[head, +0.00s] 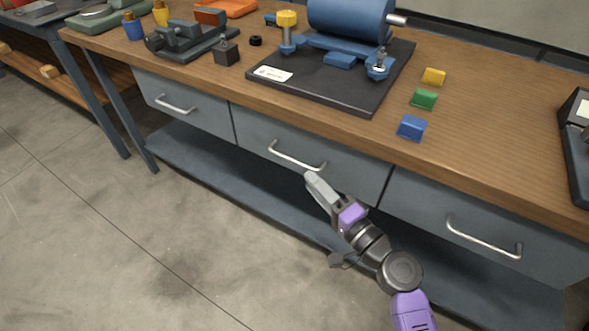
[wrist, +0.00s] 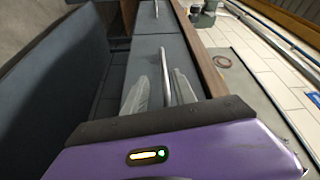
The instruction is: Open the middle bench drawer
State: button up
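The middle bench drawer (head: 335,165) is a grey front under the wooden top and looks shut, level with the fronts beside it. Its silver bar handle (head: 297,157) shows in the head view. My gripper (head: 313,180) is just below and in front of the handle's right end. In the wrist view the fingers of my gripper (wrist: 163,92) stand apart, with the drawer handle (wrist: 167,62) appearing between them. The gripper is open and holds nothing. Whether a finger touches the handle cannot be told.
The left drawer (head: 185,105) and right drawer (head: 480,225) flank the middle one. A lower shelf (head: 215,165) runs beneath them. The bench top (head: 480,120) holds a blue motor (head: 350,18) on a black plate and small coloured blocks. Open floor (head: 150,250) lies in front.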

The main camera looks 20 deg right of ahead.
aim_at(295, 161)
jog(key=shift+r+p+x, duration=0.15)
jog(key=shift+p+x, duration=0.05)
jog(key=shift+x, duration=1.9)
jog(key=shift+r+p+x, duration=0.1)
jog(key=shift+p+x, duration=0.05)
jog(key=shift+x, duration=1.9)
jog(key=shift+d, duration=0.1)
grip_shut()
